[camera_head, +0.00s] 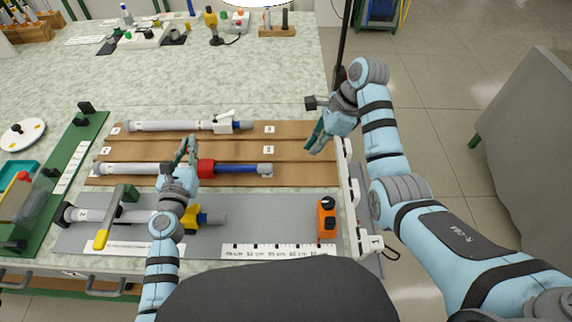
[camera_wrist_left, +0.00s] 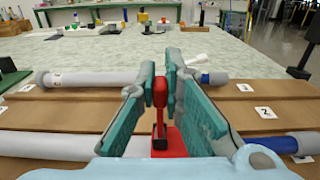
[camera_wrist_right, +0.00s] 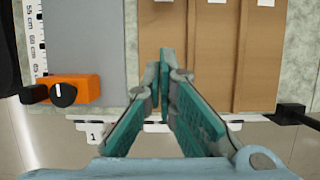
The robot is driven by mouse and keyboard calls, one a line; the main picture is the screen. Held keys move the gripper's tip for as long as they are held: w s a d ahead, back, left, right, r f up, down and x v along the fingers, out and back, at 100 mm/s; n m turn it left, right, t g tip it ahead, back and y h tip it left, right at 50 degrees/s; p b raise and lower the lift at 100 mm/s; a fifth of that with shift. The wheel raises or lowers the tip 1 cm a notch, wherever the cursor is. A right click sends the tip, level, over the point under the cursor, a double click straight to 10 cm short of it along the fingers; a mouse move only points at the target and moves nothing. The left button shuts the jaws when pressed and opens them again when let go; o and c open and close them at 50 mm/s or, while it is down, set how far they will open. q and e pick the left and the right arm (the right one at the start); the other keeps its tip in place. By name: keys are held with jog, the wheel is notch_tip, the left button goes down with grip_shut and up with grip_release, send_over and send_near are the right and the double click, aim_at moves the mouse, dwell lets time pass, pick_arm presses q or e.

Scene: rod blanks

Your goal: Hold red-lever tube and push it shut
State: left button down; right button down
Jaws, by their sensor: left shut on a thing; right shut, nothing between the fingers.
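The head view shows my left gripper (camera_head: 189,145) just left of the collar. My right gripper (camera_head: 316,140) is shut and empty, above the rack's right end. The right wrist view shows its fingers (camera_wrist_right: 165,65) pointing down at the rack's edge.
A white-lever tube (camera_head: 165,126) lies in the back row. A yellow-collar tube (camera_head: 92,215) lies on the grey mat (camera_head: 270,210) in front, near a yellow-handled clamp (camera_head: 102,239). An orange block with a black knob (camera_head: 327,220) stands at the mat's right end.

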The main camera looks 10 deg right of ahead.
aim_at(267, 167)
jog(key=x, duration=0.8)
jog(key=shift+a+f, duration=0.15)
jog(key=shift+f, duration=0.15)
jog(key=a, duration=0.3)
jog(key=shift+w+a+f, duration=0.25)
jog(key=shift+a, duration=0.3)
jog(key=a, duration=0.5)
jog(key=shift+w, duration=0.4)
jog(key=shift+d, duration=0.2)
